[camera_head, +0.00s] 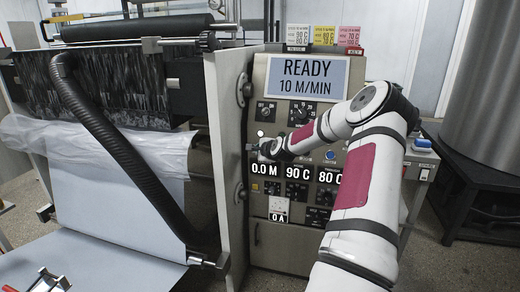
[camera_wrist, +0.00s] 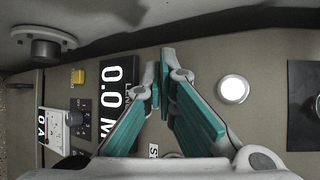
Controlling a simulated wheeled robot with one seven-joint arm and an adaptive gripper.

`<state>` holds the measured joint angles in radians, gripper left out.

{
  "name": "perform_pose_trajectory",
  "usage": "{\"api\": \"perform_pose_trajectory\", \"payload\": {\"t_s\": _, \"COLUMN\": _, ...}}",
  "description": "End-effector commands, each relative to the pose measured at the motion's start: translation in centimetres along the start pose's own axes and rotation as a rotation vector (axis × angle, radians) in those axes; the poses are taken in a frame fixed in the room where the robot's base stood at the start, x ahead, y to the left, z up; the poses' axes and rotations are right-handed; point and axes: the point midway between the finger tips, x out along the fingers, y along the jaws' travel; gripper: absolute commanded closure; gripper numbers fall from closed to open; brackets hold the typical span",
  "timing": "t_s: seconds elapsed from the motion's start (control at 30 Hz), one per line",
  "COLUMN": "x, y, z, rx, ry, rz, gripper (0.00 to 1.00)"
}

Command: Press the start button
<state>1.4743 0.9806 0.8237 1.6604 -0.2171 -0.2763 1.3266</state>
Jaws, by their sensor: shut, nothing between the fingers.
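The control panel (camera_head: 258,100) stands ahead of me. My gripper (camera_head: 251,147) is at its left side, just above the 0.0 M readout (camera_head: 265,170). In the wrist view my gripper (camera_wrist: 161,68) is shut and empty, with its teal fingers converging in front of the panel. A round white button (camera_wrist: 233,89) lies to the right of the fingers there, apart from them. It also shows above my gripper in the head view (camera_head: 261,133). A label (camera_wrist: 153,151) starting "ST" shows partly behind the gripper; whatever it names is mostly hidden. I cannot tell whether the fingertips touch the panel.
The screen (camera_head: 308,76) reads READY, 10 M/MIN. Two 90 C and 80 C readouts (camera_head: 297,172) and several knobs surround my arm. An open metal side plate (camera_head: 228,150) stands close left of my gripper.

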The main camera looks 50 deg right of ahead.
Motion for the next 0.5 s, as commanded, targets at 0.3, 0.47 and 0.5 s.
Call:
{"api": "perform_pose_trajectory", "payload": {"t_s": 0.3, "x": 0.48, "y": -0.39, "z": -0.32, "rx": 0.0, "ry": 0.0, "rz": -0.001, "gripper": 1.0}}
{"api": "perform_pose_trajectory", "payload": {"t_s": 0.47, "x": 0.48, "y": -0.38, "z": -0.32, "rx": 0.0, "ry": 0.0, "rz": 0.0, "gripper": 1.0}}
{"api": "perform_pose_trajectory", "payload": {"t_s": 0.5, "x": 0.48, "y": -0.38, "z": -0.33, "rx": 0.0, "ry": 0.0, "rz": 0.0, "gripper": 1.0}}
